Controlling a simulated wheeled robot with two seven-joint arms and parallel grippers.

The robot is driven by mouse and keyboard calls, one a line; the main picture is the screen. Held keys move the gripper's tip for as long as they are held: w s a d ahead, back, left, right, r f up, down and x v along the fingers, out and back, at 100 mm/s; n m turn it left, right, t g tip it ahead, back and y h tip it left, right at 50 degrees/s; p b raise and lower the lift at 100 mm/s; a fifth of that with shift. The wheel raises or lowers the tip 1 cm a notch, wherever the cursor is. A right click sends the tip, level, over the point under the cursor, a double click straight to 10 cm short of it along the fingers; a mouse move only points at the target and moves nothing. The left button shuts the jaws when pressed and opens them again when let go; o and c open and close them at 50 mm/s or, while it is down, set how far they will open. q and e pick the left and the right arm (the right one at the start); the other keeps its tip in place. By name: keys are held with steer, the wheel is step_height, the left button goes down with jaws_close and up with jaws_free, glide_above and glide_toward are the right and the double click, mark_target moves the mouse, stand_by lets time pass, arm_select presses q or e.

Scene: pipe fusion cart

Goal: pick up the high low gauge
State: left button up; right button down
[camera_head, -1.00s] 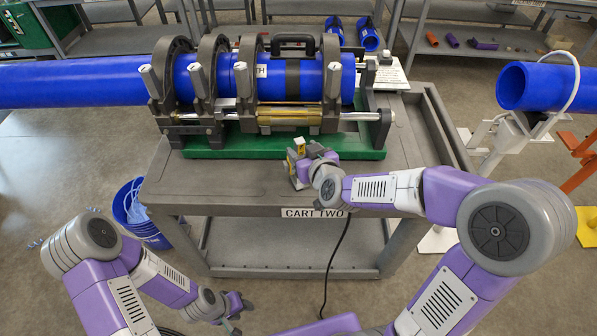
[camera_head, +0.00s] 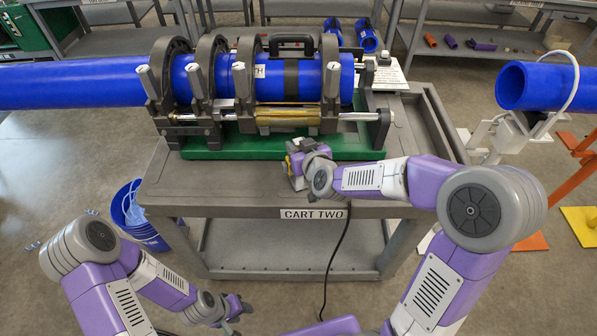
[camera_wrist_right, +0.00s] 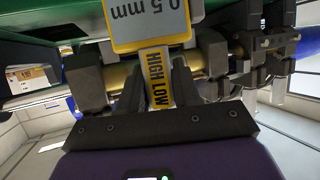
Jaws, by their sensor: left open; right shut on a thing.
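The high low gauge (camera_wrist_right: 157,72) shows in the right wrist view as a yellow strip lettered HIGH LOW, with a yellow-edged plate reading 0.5 mm above it. My right gripper (camera_wrist_right: 170,88) is shut on it, with a dark finger on each side of the strip. In the head view my right gripper (camera_head: 299,163) is over the cart top, just in front of the green base. There the gauge is mostly hidden, with only a little yellow showing. My left gripper (camera_head: 237,308) is open and empty, low in front of the cart.
The fusion machine with a blue pipe (camera_head: 305,82) in its clamps stands on a green base (camera_head: 350,148) close behind my right gripper. The front left of the cart top (camera_head: 205,185) is clear. A blue bucket (camera_head: 130,205) stands left of the cart.

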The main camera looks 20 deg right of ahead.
step_height(320, 180, up, 10)
steer(key=p, duration=0.5)
steer(key=shift+r, duration=0.1)
steer(key=c, duration=1.4)
jaws_free()
steer(key=shift+c, duration=0.2)
steer(key=c, duration=0.3)
steer(key=shift+c, duration=0.2)
steer(key=shift+w+a, duration=0.1)
